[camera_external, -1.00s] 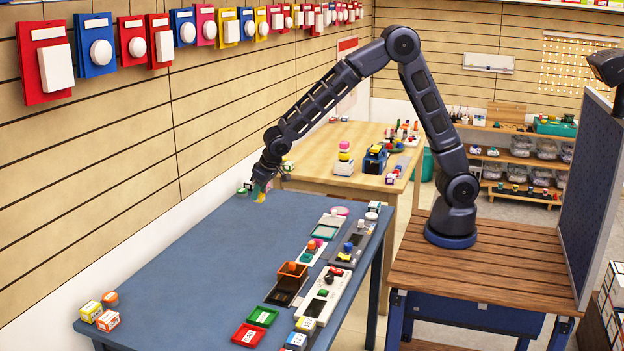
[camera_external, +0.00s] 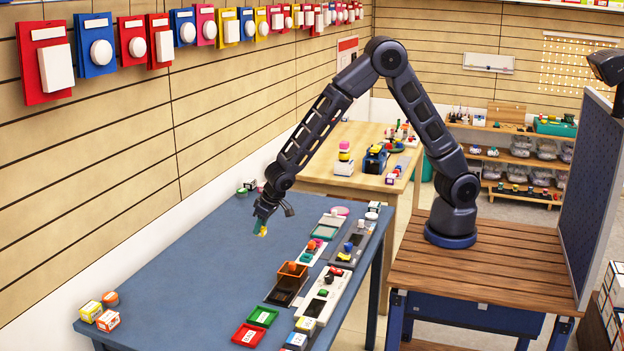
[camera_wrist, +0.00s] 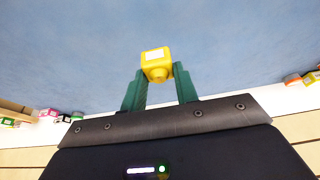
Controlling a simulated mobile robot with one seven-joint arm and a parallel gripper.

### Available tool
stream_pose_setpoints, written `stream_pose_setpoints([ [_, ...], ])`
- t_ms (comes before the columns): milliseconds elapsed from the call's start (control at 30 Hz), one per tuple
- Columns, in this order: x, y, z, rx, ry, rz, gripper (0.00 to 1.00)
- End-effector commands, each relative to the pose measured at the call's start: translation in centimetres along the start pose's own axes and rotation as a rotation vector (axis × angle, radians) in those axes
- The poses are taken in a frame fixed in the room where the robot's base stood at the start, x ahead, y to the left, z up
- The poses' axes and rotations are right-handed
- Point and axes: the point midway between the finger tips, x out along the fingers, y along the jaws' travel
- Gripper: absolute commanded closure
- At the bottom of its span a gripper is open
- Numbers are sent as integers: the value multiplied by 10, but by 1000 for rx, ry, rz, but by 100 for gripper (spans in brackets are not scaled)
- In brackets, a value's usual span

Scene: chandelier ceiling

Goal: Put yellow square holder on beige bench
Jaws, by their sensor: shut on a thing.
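The yellow square holder (camera_wrist: 156,65) is a small yellow block with a white patch on its face. It sits between the two green fingertips of my gripper (camera_wrist: 158,78) in the wrist view. In the external view my gripper (camera_external: 261,225) points down over the blue table, shut on the holder (camera_external: 263,233), which shows as a small yellow spot beneath it. Whether the holder touches the tabletop is hard to tell. The beige bench (camera_external: 310,173) is the light wooden table behind the blue table.
The blue table (camera_external: 200,270) has trays and small parts along its right side and small boxes (camera_external: 108,320) at its near left corner. Small items (camera_external: 246,187) stand at its far left. The bench carries a pink-yellow stack (camera_external: 344,155) and a blue device (camera_external: 376,158); its left part is clear.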

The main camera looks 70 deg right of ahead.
Motion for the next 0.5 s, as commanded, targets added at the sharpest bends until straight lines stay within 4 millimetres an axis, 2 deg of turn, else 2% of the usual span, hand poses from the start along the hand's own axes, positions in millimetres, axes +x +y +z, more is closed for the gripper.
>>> stream_pose_setpoints([
  [100, 23, 0, 11, -2, -3, 2, 92],
  [200, 37, 0, 16, -1, -3, 2, 92],
  [500, 55, 0, 24, -2, -2, 1, 92],
])
